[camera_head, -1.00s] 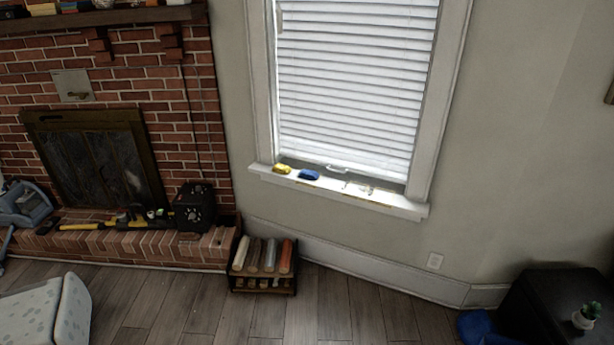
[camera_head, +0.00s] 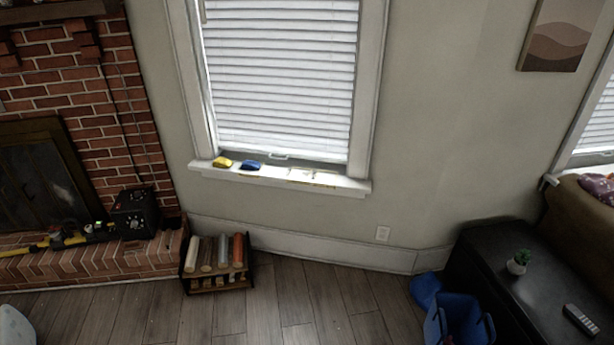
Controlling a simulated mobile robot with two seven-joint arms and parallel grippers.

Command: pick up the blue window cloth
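The blue window cloth (camera_head: 250,165) lies folded or bunched on the white window sill (camera_head: 340,184), left of the sill's middle. A yellow cloth-like item (camera_head: 223,162) lies just left of it, with a small gap between them. Small thin items (camera_head: 305,177) lie further right on the sill, too small to make out. Neither of my grippers shows in the head view.
A rack of logs (camera_head: 217,262) stands on the floor below the sill's left part. The brick hearth (camera_head: 90,262) is at left. A blue bin (camera_head: 458,318) and a dark table (camera_head: 520,275) stand at right. The floor between is clear.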

